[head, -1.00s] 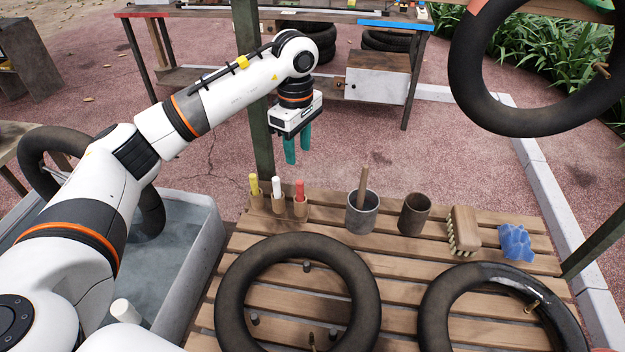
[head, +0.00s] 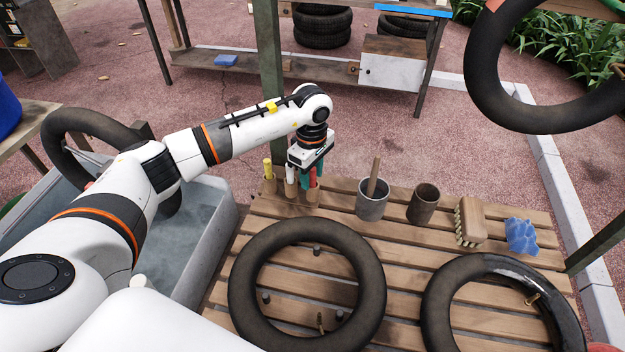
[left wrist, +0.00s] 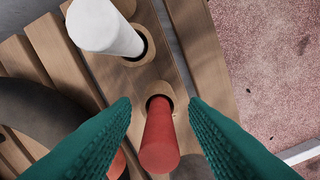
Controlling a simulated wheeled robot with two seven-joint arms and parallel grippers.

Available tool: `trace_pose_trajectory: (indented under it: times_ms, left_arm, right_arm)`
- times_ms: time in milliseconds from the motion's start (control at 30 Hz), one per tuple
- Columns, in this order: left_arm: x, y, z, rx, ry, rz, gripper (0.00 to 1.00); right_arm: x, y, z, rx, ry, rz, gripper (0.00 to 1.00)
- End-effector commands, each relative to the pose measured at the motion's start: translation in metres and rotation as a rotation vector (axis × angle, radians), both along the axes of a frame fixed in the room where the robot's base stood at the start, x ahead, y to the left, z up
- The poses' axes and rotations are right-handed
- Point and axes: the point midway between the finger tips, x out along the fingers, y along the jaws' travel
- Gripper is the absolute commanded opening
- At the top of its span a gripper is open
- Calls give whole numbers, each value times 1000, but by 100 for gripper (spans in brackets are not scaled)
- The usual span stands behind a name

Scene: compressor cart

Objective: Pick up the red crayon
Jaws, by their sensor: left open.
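The red crayon (head: 313,177) stands upright in a wooden holder (head: 309,195) at the back left of the slatted table. It also shows in the left wrist view (left wrist: 159,143), in its round hole between my fingers. My left gripper (head: 312,174) is over the holder, pointing down. Its green fingers (left wrist: 160,128) are open, one on each side of the red crayon, with a gap visible on both sides. A white crayon (head: 290,175) and a yellow crayon (head: 268,169) stand to the left in the same row. My right gripper is not in view.
Two inner tubes (head: 240,297) (head: 437,300) lie in front. A post (head: 269,80) rises behind the holder.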

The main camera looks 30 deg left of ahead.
Motion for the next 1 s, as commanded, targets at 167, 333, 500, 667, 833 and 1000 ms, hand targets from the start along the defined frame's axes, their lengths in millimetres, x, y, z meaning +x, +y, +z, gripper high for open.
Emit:
trace_pose_trajectory:
  times_ms: [167, 333, 500, 667, 833, 1000]
  left_arm:
    - [0, 0, 0, 0, 0, 0, 41]
    - [0, 0, 0, 0, 0, 0, 13]
    - [0, 0, 0, 0, 0, 0, 0]
    - [0, 0, 0, 0, 0, 0, 0]
    - [1, 0, 14, 0, -2, 0, 0]
    - [1, 0, 47, 0, -5, 0, 0]
  right_arm:
    - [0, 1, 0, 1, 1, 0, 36]
    - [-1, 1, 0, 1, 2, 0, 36]
    - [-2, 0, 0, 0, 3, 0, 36]
    - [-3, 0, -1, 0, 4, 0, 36]
    - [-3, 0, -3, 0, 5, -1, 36]
    - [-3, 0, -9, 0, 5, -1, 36]
